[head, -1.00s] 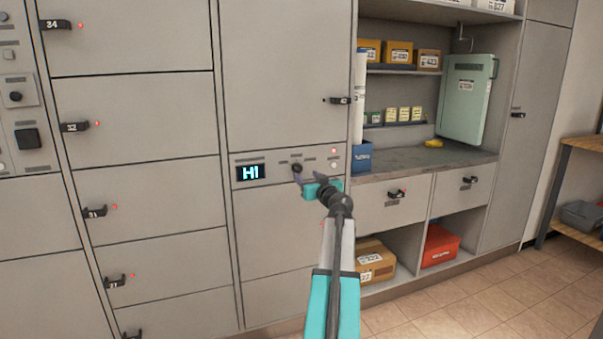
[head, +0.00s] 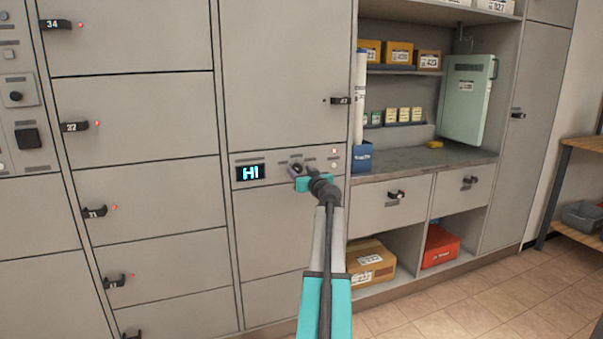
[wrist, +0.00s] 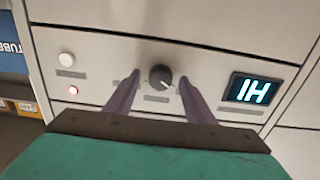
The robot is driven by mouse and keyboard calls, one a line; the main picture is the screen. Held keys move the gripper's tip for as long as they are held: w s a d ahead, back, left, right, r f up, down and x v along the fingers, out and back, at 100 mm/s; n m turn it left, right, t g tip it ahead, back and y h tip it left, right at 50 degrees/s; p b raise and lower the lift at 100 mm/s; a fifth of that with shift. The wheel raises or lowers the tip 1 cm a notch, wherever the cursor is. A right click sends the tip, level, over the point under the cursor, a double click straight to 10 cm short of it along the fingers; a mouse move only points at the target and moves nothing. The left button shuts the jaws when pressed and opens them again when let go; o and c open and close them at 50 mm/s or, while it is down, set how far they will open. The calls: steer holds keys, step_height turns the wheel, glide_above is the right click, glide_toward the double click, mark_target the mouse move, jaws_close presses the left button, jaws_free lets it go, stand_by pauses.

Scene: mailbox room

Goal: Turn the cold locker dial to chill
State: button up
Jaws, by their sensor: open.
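The dial is a small dark round knob (wrist: 161,77) with a light pointer mark, on the control strip of the locker column. In the wrist view it lies between the two purple fingers of my gripper (wrist: 158,90), which are open with a gap on each side of it. In the head view my gripper (head: 299,172) is in front of the strip and hides most of the dial. The small labels around the dial are too blurred to read.
A blue box (head: 362,156) with an upright white roll stands just right on the counter (head: 425,160). Locker handles (head: 341,100) stick out nearby.

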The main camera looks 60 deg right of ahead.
steer(key=c, duration=1)
steer(key=shift+s+d, duration=0.1)
steer(key=shift+c, duration=0.3)
